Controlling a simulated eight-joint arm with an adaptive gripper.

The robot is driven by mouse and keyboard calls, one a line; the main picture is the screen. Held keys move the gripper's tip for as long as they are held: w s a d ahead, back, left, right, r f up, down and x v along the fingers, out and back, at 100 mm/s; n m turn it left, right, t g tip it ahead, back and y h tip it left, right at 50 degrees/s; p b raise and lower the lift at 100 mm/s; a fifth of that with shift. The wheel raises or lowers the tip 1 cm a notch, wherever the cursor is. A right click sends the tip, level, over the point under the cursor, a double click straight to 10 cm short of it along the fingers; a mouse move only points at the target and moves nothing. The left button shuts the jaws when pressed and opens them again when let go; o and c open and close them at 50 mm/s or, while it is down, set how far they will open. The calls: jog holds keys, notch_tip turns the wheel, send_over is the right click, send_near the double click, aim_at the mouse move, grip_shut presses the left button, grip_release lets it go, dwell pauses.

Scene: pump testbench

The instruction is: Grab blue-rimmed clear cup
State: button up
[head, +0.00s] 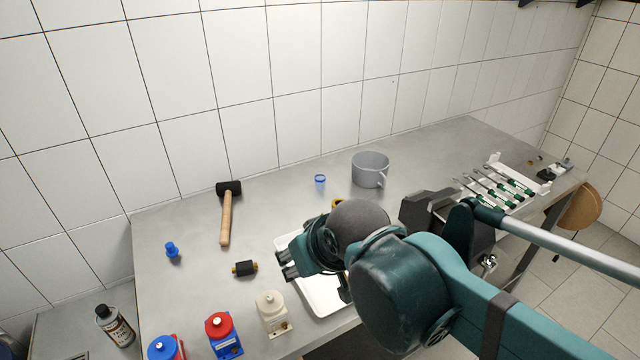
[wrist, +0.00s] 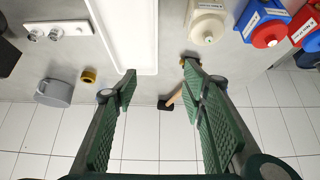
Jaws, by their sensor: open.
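The small clear cup with a blue rim (head: 320,182) stands upright near the back of the steel table, left of a grey mug (head: 370,169). I cannot make the cup out in the wrist view; a finger may hide it. My gripper (head: 287,264) is in front of the cup and to its left, above the left edge of a white tray (head: 322,297). In the wrist view my gripper (wrist: 158,68) has its green fingers spread apart with nothing between them.
A black-headed hammer (head: 226,213) and a blue part (head: 172,251) lie left. Red-and-blue (head: 222,335) and cream (head: 272,313) pumps stand at the front. A tool rack (head: 497,187) is right. The tabletop between hammer and cup is clear.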

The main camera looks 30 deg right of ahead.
jog(key=shift+w+r, duration=0.1)
jog(key=w+d+r+m+g+p, duration=0.1)
jog(key=w+d+r+m+p, duration=0.15)
jog(key=w, duration=0.35)
jog(key=w+d+r+m+g+p, duration=0.1)
jog(key=w+d+r, duration=0.1)
jog(key=w+r, duration=0.3)
jog(key=m+g+p, duration=0.5)
jog(key=m+p, duration=0.4)
jog(key=m, duration=0.1)
send_over(320, 177)
jog(key=f, duration=1.4)
jog(key=shift+s+a+f, duration=0.2)
jog(key=shift+a+f, duration=0.2)
jog(key=shift+w+d+f, duration=0.2)
jog(key=shift+d+f, duration=0.1)
jog(key=shift+f, duration=0.15)
